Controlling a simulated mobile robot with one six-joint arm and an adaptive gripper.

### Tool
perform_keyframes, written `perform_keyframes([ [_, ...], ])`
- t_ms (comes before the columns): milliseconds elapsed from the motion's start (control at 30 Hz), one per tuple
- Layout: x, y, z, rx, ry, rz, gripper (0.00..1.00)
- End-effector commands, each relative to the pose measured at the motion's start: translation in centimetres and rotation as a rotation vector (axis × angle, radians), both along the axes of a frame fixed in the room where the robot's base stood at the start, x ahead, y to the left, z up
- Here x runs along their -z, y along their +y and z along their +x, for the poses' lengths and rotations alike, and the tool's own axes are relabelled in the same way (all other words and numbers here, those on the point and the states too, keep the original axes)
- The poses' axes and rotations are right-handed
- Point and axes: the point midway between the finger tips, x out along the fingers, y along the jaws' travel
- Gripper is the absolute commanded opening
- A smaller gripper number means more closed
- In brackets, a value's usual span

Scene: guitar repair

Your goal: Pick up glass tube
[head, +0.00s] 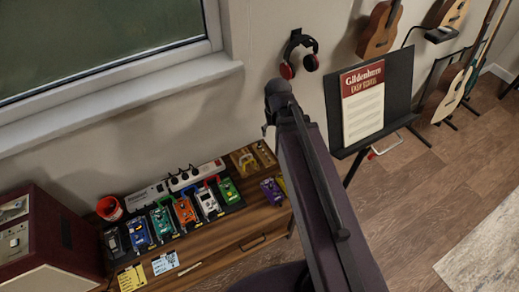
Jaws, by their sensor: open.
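I cannot make out a glass tube in the head view. A thin pale stick (190,268) lies near the front edge of the wooden cabinet, beside the paper notes; it is too small to tell what it is. A small wooden tray (240,160) with yellowish items sits at the cabinet's back right; its contents are too small to name. My gripper does not show in this view.
A long dark tapered shape (318,190) stands in front, hiding part of the cabinet (230,250). Several pedals (184,210), a red cup (109,208) and an amplifier (45,245) are at the left. A music stand (395,88) is right; floor (440,180) there is open.

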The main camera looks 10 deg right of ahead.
Motion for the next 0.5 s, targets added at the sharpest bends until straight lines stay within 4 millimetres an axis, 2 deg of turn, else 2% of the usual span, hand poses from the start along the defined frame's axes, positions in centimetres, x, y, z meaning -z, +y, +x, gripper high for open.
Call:
perform_keyframes([
  [33, 2.0, 0.1, 1.0, 0.0, -0.01, 0.001, 0.77],
  [500, 10.9, 0.1, 7.6, -0.016, -0.122, 0.006, 0.77],
])
